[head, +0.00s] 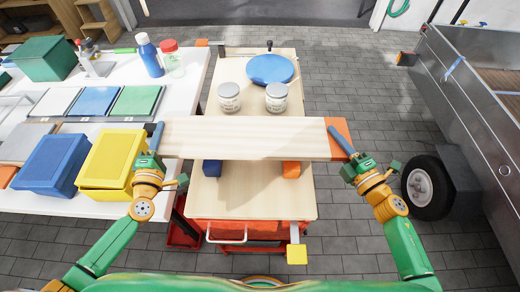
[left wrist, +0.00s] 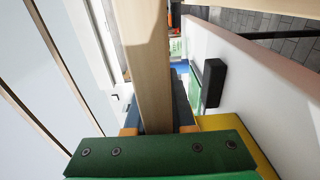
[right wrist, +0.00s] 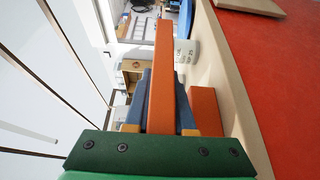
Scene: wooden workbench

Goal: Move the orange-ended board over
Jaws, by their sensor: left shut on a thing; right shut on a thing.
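The board (head: 245,138) is long, pale wood with an orange right end (head: 342,138). It spans crosswise above the wooden workbench top (head: 240,200), its left end reaching over the white table. My left gripper (head: 155,137) is shut on the board's plain left end; the pale wood also shows between its fingers in the left wrist view (left wrist: 150,70). My right gripper (head: 343,145) is shut on the orange end, which shows between its fingers in the right wrist view (right wrist: 162,90). A blue block (head: 212,168) and an orange block (head: 291,170) stand on the bench at the board's near edge.
Two lidded jars (head: 229,97) (head: 276,97) and a blue disc (head: 270,69) stand behind the board. Yellow (head: 108,160) and blue (head: 55,163) bins sit on the white table (head: 185,90) at left. A metal trailer (head: 470,90) stands at right. The bench front is clear.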

